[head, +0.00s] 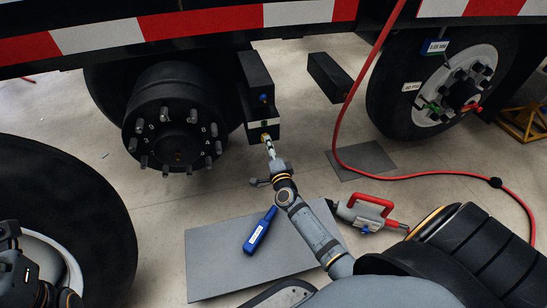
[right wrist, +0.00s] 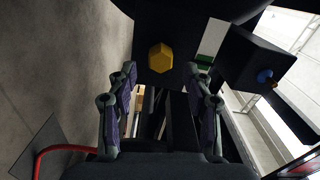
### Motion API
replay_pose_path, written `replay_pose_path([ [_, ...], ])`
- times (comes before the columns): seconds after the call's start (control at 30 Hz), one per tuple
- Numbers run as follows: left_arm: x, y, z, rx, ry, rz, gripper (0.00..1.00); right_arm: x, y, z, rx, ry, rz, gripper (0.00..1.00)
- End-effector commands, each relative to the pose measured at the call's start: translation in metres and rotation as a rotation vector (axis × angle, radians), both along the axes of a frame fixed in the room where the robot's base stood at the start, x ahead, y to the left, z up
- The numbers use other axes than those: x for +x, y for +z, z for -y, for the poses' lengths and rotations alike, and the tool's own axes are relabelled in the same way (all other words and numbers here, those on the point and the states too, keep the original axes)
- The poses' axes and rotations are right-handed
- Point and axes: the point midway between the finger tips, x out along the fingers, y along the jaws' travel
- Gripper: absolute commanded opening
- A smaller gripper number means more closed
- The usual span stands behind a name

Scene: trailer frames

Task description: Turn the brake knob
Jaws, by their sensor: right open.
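The brake knob is a yellow faceted knob (right wrist: 161,58) on the face of a dark box. In the right wrist view it lies between and beyond my fingertips, with a gap on both sides. In the head view the box (head: 262,129) hangs under the trailer's edge, and the knob is small at its lower front. My right gripper (head: 269,147) points up at it from below; its open, empty fingers show in the right wrist view (right wrist: 165,70). Whether the tips reach around the knob is hard to tell. No left gripper fingers show.
A wheel hub with studs (head: 175,118) is left of the box. A second dark box with a blue knob (head: 257,80) sits just above. A blue tool (head: 260,231) lies on a grey mat (head: 210,270). A red hose (head: 345,130) hangs at right; a loose tyre (head: 90,190) stands at left.

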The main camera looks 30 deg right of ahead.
Motion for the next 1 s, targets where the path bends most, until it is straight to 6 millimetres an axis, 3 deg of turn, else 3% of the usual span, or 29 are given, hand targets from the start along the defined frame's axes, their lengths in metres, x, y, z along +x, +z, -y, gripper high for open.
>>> replay_pose_path([
  [0.2, 0.0, 0.0, 0.0, 0.001, 0.0, 0.0, 0.4, -0.054, -0.002, -0.014, 0.001, -0.001, -0.004, 0.51],
  [0.4, 0.0, 0.0, 0.0, 0.001, 0.0, 0.0, 0.4, -0.084, -0.001, -0.022, 0.0, 0.0, -0.003, 0.51],
  [1.0, 0.0, 0.0, 0.0, 0.001, 0.0, -0.001, 0.4, -0.091, 0.0, -0.024, -0.001, 0.001, 0.0, 0.51],
])
